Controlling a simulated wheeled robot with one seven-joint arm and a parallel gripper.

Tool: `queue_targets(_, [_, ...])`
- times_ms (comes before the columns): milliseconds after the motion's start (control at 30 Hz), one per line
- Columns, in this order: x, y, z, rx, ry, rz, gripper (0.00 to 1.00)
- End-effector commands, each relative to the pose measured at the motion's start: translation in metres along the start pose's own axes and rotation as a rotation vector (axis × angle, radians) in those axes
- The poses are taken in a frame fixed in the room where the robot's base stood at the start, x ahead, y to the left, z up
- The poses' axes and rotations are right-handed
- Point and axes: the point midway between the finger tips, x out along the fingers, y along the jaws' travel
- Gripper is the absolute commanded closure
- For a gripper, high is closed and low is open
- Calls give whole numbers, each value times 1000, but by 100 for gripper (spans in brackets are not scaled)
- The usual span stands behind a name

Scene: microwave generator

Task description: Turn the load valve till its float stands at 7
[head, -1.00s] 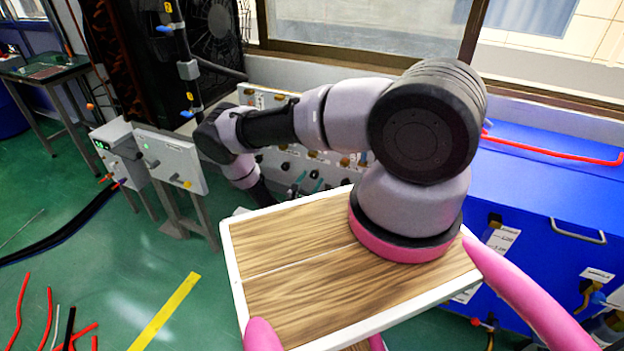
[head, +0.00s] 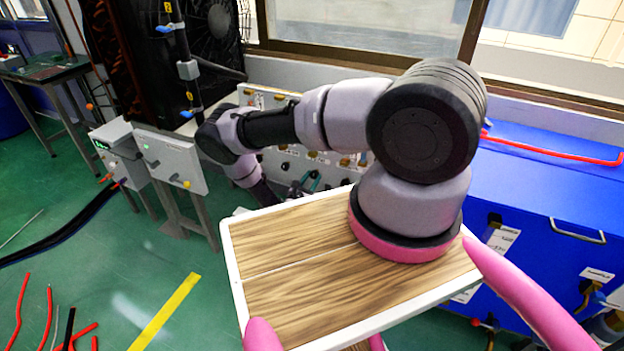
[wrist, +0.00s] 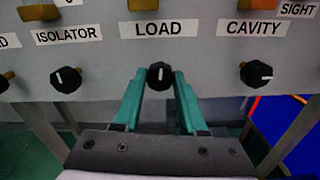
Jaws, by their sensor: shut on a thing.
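The load valve's black knob (wrist: 160,75) sits on a pale panel (wrist: 100,75) under a LOAD label (wrist: 158,29) in the wrist view. Its white pointer mark stands roughly upright. My gripper (wrist: 160,80) has its two teal fingers closed on either side of this knob. It also shows small in the head view (head: 305,184), in front of the panel. The load float and its scale cannot be read in either view; only an orange-brown piece (wrist: 143,4) shows above the LOAD label.
An ISOLATOR knob (wrist: 66,79) sits left of the load knob and a CAVITY knob (wrist: 257,74) sits right. Brass fittings stick out above them. Blue cabinets (head: 540,190) stand right of the panel. A grey box on legs (head: 170,160) stands to its left.

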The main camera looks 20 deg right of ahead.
Motion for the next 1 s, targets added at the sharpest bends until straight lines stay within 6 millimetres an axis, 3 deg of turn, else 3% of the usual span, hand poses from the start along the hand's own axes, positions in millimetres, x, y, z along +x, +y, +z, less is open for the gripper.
queue_targets(700, [-1,2,0,-519,-1,4,100])
queue_targets(1000, [-1,1,0,-650,-1,2,100])
